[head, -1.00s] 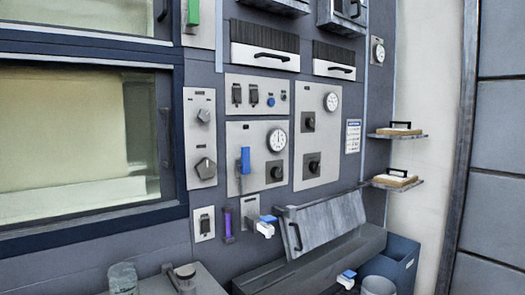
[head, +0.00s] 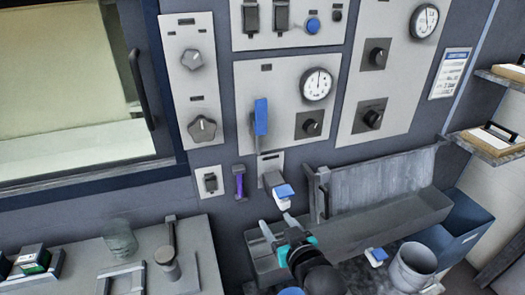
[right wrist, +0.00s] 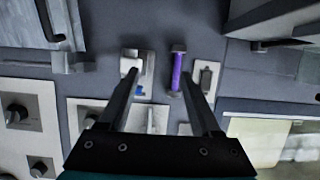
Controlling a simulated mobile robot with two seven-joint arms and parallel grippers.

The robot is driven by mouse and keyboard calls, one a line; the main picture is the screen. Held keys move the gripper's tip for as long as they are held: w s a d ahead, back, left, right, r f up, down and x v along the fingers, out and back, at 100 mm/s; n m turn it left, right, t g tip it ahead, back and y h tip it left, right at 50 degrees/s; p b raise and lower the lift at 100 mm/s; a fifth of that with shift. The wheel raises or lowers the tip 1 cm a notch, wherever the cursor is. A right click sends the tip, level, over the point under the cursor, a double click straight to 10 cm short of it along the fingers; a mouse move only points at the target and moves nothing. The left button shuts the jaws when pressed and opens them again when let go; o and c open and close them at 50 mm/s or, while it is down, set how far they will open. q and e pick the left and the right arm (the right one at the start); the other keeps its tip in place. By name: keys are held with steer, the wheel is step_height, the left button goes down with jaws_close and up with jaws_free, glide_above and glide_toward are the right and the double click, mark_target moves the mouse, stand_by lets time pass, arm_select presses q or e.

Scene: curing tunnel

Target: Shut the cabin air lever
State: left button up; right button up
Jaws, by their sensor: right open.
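A blue-handled lever (head: 261,117) stands upright on the grey panel with a round gauge. Below it, a white fitting with a blue tip (head: 281,192) juts from a small plate. A purple upright handle (head: 239,183) is to its left. No readable label shows which is the cabin air lever. My right gripper (head: 277,223) is open and empty, below the white fitting in the head view. In the right wrist view the white fitting (right wrist: 132,64) lies near the left fingertip and the purple handle (right wrist: 177,72) near the right one. My left gripper is not in view.
A grey trough (head: 390,225) with a raised lid (head: 380,182) is right of my gripper. A bench (head: 205,250) with fittings stands at left. A small switch plate (head: 210,182) is beside the purple handle. Shelves (head: 480,148) stick out at right.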

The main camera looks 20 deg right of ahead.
mark_target(262, 110)
step_height(262, 110, up, 24)
steer(key=f+t+p, duration=0.1)
steer(key=t+p, duration=0.3)
steer(key=w, duration=1.3)
steer(key=shift+r+p, duration=0.2)
steer(key=shift+p, duration=0.15)
arm_select(q)
step_height(262, 110, up, 6)
steer(key=shift+s+a, duration=0.3)
steer(key=shift+s, duration=0.15)
arm_select(e)
steer(key=shift+w, duration=0.55)
jaws_close()
arm_select(q)
steer(key=shift+s, duration=0.1)
